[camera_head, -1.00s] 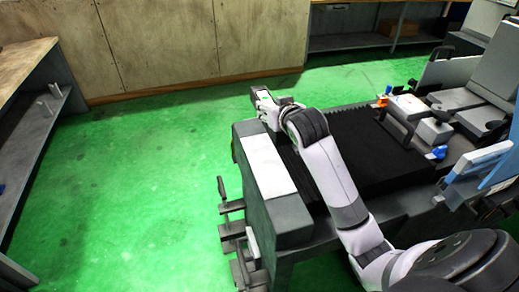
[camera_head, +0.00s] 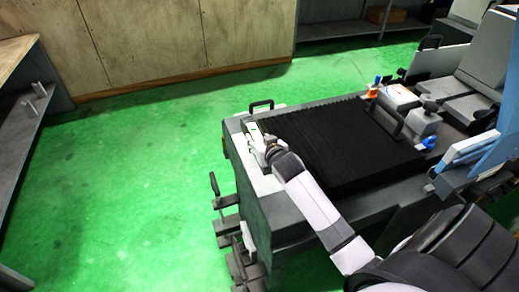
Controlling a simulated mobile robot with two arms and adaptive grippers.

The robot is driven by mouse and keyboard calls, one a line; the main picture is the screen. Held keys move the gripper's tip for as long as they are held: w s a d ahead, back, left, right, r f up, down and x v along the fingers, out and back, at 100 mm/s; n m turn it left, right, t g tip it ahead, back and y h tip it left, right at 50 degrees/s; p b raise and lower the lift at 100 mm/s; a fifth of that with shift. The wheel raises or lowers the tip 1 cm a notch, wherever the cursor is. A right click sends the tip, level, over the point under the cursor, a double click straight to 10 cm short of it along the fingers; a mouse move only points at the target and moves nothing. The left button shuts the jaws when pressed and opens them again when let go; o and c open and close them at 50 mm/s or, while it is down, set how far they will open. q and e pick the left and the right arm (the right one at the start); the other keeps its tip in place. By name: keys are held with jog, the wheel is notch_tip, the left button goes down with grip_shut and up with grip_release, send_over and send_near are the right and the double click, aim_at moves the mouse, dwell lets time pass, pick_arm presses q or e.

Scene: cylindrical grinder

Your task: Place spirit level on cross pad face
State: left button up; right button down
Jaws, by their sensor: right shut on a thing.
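My right gripper (camera_head: 263,141) reaches in from the lower right and is over the near-left end of the grinder. It is shut on a small pale piece that I take to be the spirit level (camera_head: 254,132), though it is small and partly hidden by the fingers. A light pad strip (camera_head: 263,181), which looks like the cross pad face, lies on top of the grey end block, partly under the gripper and wrist. I cannot tell whether the held piece touches it. My left gripper is not in view.
A black ribbed cover (camera_head: 345,140) lies right of the gripper. A black handle (camera_head: 261,105) stands behind it. Levers (camera_head: 222,200) stick out from the machine's left side. Green floor (camera_head: 130,180) is clear to the left.

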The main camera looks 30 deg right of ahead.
jog(key=shift+w+f, duration=0.1)
jog(key=shift+f, duration=1.9)
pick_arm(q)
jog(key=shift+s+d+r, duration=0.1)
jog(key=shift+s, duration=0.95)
pick_arm(e)
jog(key=c, duration=1.3)
grip_release()
jog(key=shift+f, duration=0.25)
jog(key=shift+c, duration=0.2)
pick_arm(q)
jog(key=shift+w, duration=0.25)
pick_arm(e)
jog(key=o, duration=0.4)
jog(key=shift+r, duration=0.1)
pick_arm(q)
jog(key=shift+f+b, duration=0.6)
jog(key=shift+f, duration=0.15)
pick_arm(e)
jog(key=v, duration=1.2)
jog(key=shift+s, duration=0.25)
